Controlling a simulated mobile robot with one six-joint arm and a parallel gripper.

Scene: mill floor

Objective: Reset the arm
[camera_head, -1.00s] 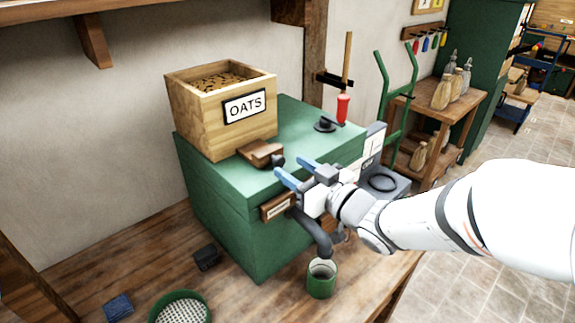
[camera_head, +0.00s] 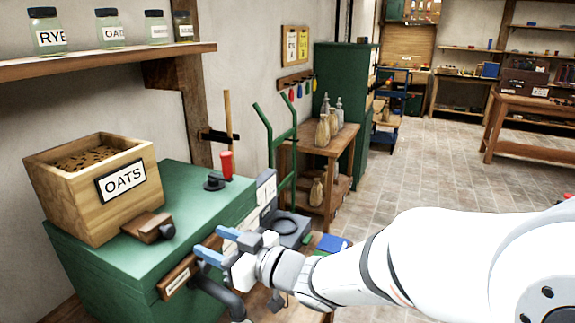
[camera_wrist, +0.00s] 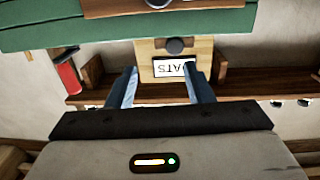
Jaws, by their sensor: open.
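My gripper (camera_head: 217,244) is open and empty, its two blue fingers apart in front of the green mill cabinet (camera_head: 115,262). In the wrist view the open fingers (camera_wrist: 160,88) also show nothing between them that they hold; the OATS label appears upside down beyond them. A wooden box labelled OATS (camera_head: 143,210) stands on the cabinet's top, filled with grain. My white arm reaches in from the right of the head view.
A red-handled lever (camera_head: 227,165) stands behind. Jars (camera_head: 112,28) line a shelf above. A green hand truck (camera_head: 281,150) and a table with bottles (camera_head: 318,152) stand beyond. Tiled floor (camera_head: 420,165) is open at right.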

